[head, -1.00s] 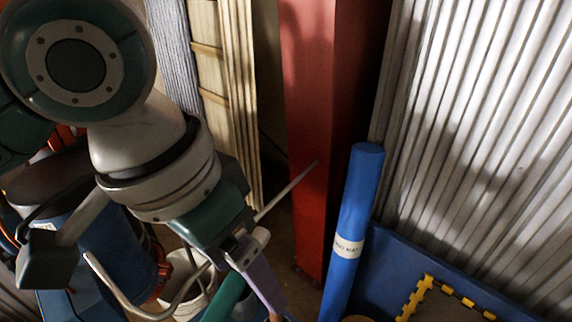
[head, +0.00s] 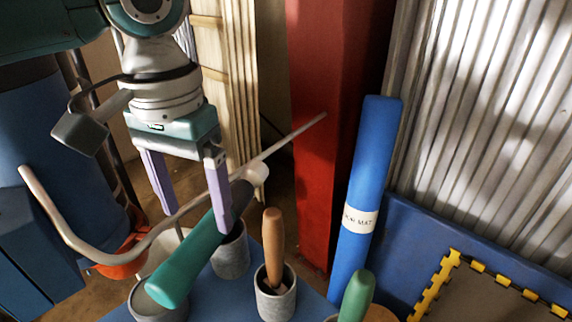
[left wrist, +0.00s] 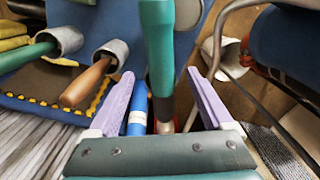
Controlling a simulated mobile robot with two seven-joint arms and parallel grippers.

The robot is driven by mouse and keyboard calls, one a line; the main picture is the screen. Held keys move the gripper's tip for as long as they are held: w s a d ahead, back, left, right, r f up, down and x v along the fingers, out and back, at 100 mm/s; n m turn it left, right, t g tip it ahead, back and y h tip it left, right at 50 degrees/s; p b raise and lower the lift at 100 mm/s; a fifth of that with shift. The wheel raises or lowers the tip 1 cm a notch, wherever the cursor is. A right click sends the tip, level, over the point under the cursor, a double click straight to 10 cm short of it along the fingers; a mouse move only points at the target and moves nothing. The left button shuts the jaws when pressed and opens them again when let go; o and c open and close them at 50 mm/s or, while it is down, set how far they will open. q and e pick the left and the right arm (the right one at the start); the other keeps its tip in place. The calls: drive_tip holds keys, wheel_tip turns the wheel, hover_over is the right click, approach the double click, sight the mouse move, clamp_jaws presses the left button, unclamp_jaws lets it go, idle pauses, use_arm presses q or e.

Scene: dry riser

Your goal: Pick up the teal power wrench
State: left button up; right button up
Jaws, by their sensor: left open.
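The teal power wrench (head: 188,262) has a thick teal handle, a dark shaft and a pale end. In the head view it slants from the lower left up to the right, over grey cups. My left gripper (head: 198,222) is open, with two lilac fingers pointing down at the wrench; the right finger hides part of it. In the left wrist view the wrench (left wrist: 157,45) runs down the middle, between the lines of the spread fingers of my gripper (left wrist: 160,78). No finger visibly grips it. My right gripper is not in view.
Grey cups hold a wooden handle (head: 273,240) and a green handle (head: 356,295) on a blue surface (head: 250,306). A bent pale rod (head: 100,255) passes close to my left fingers. A blue rolled mat (head: 365,185) stands by a red column (head: 325,60).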

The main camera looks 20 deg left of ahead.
sight(202, 230)
use_arm(q)
wheel_tip(202, 230, down, 5)
drive_tip(key=shift+f+b, duration=0.15)
drive_tip(key=shift+b, duration=0.25)
drive_tip(key=shift+w, duration=0.1)
clamp_jaws()
idle(0.4)
